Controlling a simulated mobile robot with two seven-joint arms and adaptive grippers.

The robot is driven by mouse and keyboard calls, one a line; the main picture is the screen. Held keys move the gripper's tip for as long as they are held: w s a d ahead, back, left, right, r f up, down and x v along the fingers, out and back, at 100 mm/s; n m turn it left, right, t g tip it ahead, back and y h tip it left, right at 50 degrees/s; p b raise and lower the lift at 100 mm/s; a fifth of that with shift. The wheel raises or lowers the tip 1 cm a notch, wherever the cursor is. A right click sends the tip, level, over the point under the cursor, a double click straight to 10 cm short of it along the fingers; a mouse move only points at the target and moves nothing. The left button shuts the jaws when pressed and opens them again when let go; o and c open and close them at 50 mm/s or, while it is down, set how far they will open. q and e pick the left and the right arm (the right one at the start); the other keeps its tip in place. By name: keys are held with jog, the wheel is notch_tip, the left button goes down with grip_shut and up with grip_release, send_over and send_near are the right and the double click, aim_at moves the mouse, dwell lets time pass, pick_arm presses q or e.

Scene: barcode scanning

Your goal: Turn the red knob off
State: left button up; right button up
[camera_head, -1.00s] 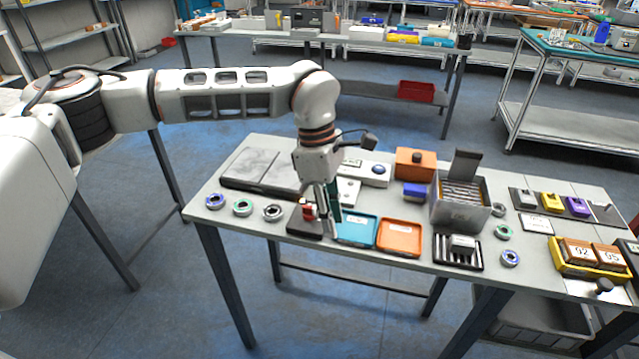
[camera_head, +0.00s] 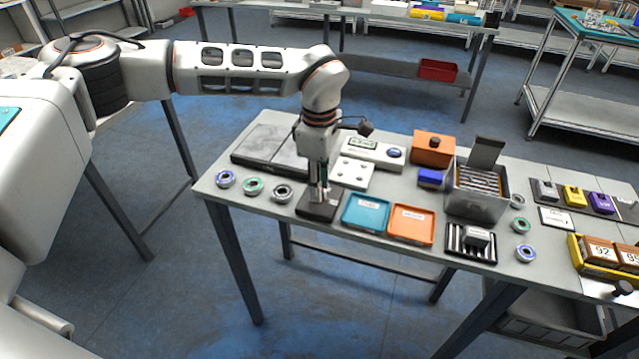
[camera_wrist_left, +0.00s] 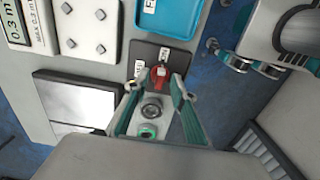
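The red knob (camera_wrist_left: 159,75) sits on a dark base plate with small white labels, seen in the left wrist view. In the head view the base (camera_head: 314,211) is at the table's front edge, and my left gripper hides the knob. My left gripper (camera_head: 319,194) points down over the base. In the left wrist view its two fingers (camera_wrist_left: 153,86) are apart, with the knob between or just beyond their tips; contact is not clear. What looks like my right gripper (camera_wrist_left: 238,58) is at the upper right of the left wrist view, beyond the table edge; its opening is unclear.
A teal tray (camera_head: 366,212) and an orange tray (camera_head: 411,224) stand right of the base. Several ring parts, one with a green centre (camera_head: 253,186), lie to its left. A white four-knob plate (camera_head: 352,173) and a dark flat panel (camera_head: 268,147) are behind.

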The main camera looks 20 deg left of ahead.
pick_arm(q)
jog(key=shift+c, duration=0.4)
grip_shut()
jog(key=shift+n, duration=0.3)
jog(key=n+p, duration=0.1)
jog(key=n, duration=0.1)
jog(key=shift+n, duration=0.4)
jog(key=n, duration=0.3)
jog(key=shift+n, duration=0.4)
jog(key=n, duration=1)
jog(key=shift+n, duration=0.3)
